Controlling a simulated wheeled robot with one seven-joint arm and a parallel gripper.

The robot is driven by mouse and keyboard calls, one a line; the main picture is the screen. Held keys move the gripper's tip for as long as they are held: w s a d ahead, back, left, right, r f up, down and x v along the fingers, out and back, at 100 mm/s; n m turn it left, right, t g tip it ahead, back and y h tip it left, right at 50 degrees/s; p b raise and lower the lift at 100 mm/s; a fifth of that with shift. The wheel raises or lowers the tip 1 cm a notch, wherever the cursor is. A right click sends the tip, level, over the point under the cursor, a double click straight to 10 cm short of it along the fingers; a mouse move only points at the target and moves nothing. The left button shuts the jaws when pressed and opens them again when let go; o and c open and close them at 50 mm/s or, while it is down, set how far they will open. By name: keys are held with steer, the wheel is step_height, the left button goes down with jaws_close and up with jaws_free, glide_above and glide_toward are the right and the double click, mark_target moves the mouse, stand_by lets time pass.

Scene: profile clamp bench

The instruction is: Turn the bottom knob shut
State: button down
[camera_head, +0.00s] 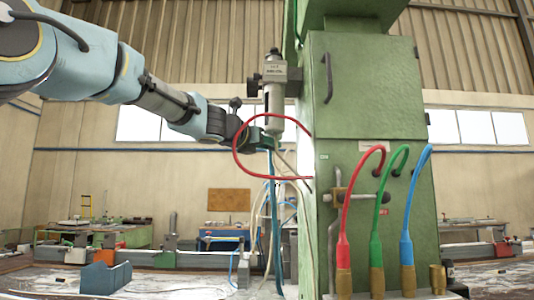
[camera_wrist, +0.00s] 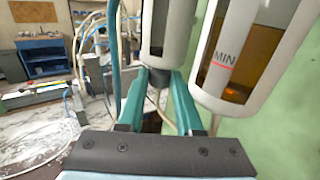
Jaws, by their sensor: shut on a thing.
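The bottom knob (camera_wrist: 158,76) is a small dark knob under the left grey bowl (camera_wrist: 155,35) in the wrist view. My gripper (camera_wrist: 163,88) has its two teal fingers shut on the knob, one on each side, from below. In the head view my gripper (camera_head: 270,144) is just under the pale air unit (camera_head: 274,98) at the cabinet's left side. The knob itself is hidden there by the fingers. How far the knob is turned cannot be told.
A second bowl (camera_wrist: 238,62) with amber liquid and a MIN mark hangs close right of the fingers. The green cabinet (camera_head: 370,95) stands to the right. A red hose (camera_head: 236,150) loops by my gripper, and blue and pale hoses (camera_head: 272,215) hang below.

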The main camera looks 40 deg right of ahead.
steer(key=shift+s+d+n+t+y, duration=0.1)
steer(key=shift+s+n+t+y, duration=0.1)
steer(key=shift+n+t+y, duration=0.5)
steer(key=shift+n+t, duration=0.3)
steer(key=shift+t, duration=0.4)
steer(key=c, duration=0.6)
jaws_free()
steer(key=b+v, duration=0.2)
steer(key=v, duration=0.8)
steer(key=shift+s+a+f, duration=0.1)
steer(key=shift+s+a, duration=0.1)
steer(key=shift+a, duration=0.15)
